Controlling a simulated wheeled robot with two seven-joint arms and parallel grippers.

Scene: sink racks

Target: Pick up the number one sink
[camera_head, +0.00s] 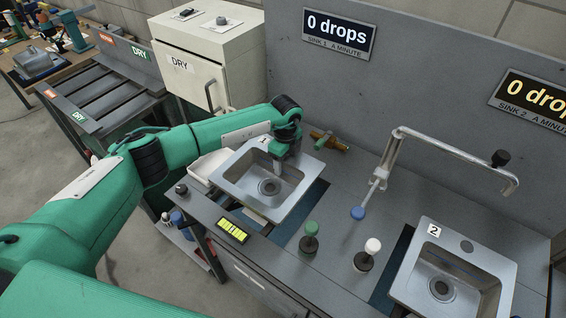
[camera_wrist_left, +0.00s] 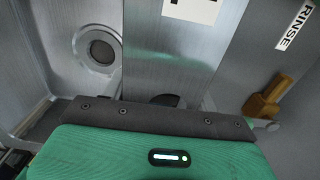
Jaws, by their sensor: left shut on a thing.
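The number one sink (camera_head: 243,183) is a square steel basin with a round drain and a small "1" label. It sits tilted a little over its opening in the grey counter, and a dark gap shows along its right side. My left gripper (camera_head: 283,152) comes in from the left and is shut on the sink's back rim beside the label. In the left wrist view the sink's drain (camera_wrist_left: 102,52) shows at the upper left, and the fingertips are hidden there. My right gripper is in neither view.
The number two sink (camera_head: 474,274) sits at the lower right. A bent steel faucet (camera_head: 393,152) stands between the sinks. Green (camera_head: 311,228) and white (camera_head: 373,246) knobs stand on the counter in front. A brass valve (camera_head: 330,142) is close right of my left gripper. A DRY cabinet (camera_head: 205,70) stands behind.

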